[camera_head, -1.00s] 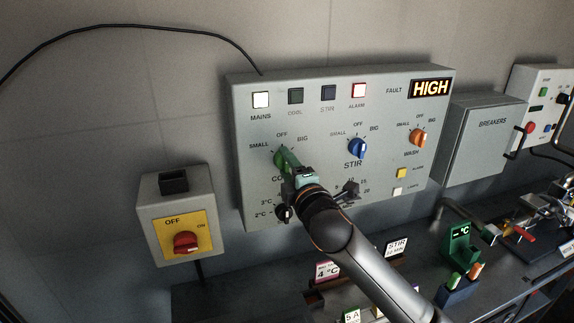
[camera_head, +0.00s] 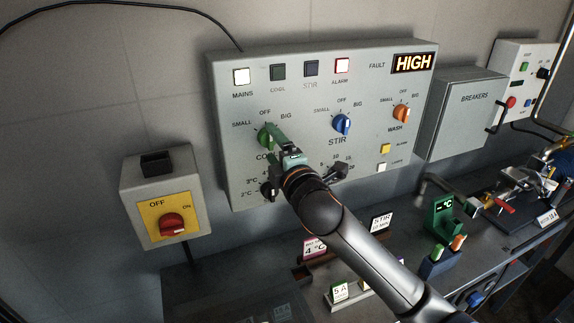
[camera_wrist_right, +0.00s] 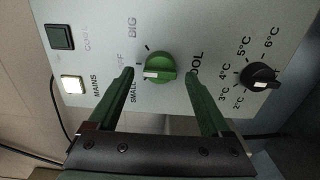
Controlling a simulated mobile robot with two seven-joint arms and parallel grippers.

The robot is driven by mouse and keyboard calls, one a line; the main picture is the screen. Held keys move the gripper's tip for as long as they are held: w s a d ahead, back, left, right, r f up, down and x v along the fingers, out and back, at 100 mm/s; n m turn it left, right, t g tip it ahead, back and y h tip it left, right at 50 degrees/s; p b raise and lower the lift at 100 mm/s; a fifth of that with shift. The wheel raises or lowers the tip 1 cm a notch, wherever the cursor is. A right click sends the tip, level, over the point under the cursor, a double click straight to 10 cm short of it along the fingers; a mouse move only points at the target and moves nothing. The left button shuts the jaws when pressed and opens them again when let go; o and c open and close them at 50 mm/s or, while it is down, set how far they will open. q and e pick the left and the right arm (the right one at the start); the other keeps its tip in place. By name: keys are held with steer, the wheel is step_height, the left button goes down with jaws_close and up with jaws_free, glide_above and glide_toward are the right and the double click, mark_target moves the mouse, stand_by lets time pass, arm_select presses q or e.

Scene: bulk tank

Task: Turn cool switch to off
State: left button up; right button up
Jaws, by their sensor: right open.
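The green COOL knob (camera_head: 265,134) is on the grey control panel (camera_head: 222,95), with the labels SMALL, OFF and BIG around it. My right gripper (camera_head: 276,142) is in front of it, and its hand hides part of the knob and the COOL label. In the right wrist view the green knob (camera_wrist_right: 162,68) lies between the two green fingers of the open right gripper (camera_wrist_right: 160,76), with a visible gap on each side. The knob's white mark points left, roughly between OFF and SMALL; I cannot tell exactly. My left gripper is not in view.
A black temperature knob (camera_wrist_right: 260,76) sits beside the COOL knob. The blue STIR knob (camera_head: 342,124) and orange WASH knob (camera_head: 401,113) are to the right. A red mains switch (camera_head: 171,225) is on a box at lower left. The bench below holds signs and tools.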

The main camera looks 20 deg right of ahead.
steer(key=s+b, duration=0.1)
steer(key=s, duration=0.9)
steer(key=shift+s+d, duration=0.2)
steer(key=shift+s, duration=0.2)
steer(key=shift+f, duration=0.15)
steer(key=s+d+f+m+g, duration=0.1)
steer(key=s+f+m+g, duration=0.65)
steer(key=s+f, duration=0.65)
steer(key=s+d+f+m+g, duration=0.2)
steer(key=s+f+m+g, duration=0.65)
steer(key=f, duration=0.85)
steer(key=a+f+t+y, duration=0.1)
steer(key=a+f+t, duration=0.1)
steer(key=f, duration=0.3)
steer(key=a+f+t, duration=0.2)
steer(key=f+t, duration=0.3)
steer(key=f, duration=0.1)
steer(key=shift+w+a+y, duration=0.35)
steer(key=shift+a+y, duration=0.05)
